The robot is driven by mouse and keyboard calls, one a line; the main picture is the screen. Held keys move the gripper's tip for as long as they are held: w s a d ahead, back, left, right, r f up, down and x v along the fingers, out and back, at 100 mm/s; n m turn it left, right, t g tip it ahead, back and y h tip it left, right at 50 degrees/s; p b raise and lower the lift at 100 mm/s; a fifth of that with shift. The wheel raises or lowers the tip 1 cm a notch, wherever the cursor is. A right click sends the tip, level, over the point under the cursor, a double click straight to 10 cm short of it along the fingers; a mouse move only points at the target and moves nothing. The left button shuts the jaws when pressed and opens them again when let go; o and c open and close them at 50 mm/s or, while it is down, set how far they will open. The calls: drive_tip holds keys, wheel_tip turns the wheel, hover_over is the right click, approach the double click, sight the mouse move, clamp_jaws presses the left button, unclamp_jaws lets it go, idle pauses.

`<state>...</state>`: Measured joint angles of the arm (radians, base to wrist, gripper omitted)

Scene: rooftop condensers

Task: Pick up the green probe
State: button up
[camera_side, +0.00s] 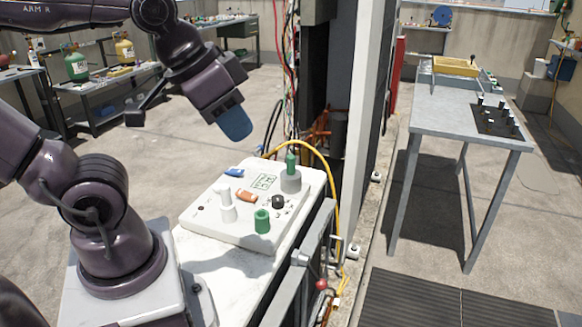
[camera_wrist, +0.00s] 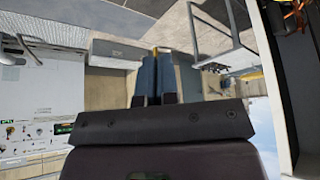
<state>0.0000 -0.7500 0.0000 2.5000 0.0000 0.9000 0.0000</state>
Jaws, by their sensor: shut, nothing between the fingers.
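A slim green probe (camera_side: 291,163) stands upright in a round grey holder (camera_side: 290,181) at the far right corner of a white board (camera_side: 210,226). A shorter, wider green cylinder (camera_side: 262,221) stands near the board's front edge. My gripper (camera_side: 235,124) is up in the air, above and to the left of the probe, and touches nothing. Its blue fingers are together and empty; they also show together in the wrist view (camera_wrist: 152,80). The probe cannot be made out in the wrist view.
The board also bears a white post (camera_side: 227,207), an orange piece (camera_side: 246,195), a blue piece (camera_side: 234,173) and a black knob (camera_side: 278,202). A yellow hose (camera_side: 332,180) arcs close behind the probe. A tall cabinet wall (camera_side: 362,110) stands to the right. Air above the board is clear.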

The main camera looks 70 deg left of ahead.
drive_tip(key=o, duration=0.9)
drive_tip(key=shift+a, duration=0.1)
drive_tip(key=n+g, duration=0.6)
drive_tip(key=n, duration=1.3)
hover_over(291, 156)
wheel_tip(291, 156, down, 12)
wheel_tip(291, 156, down, 13)
drive_tip(key=shift+r, duration=0.1)
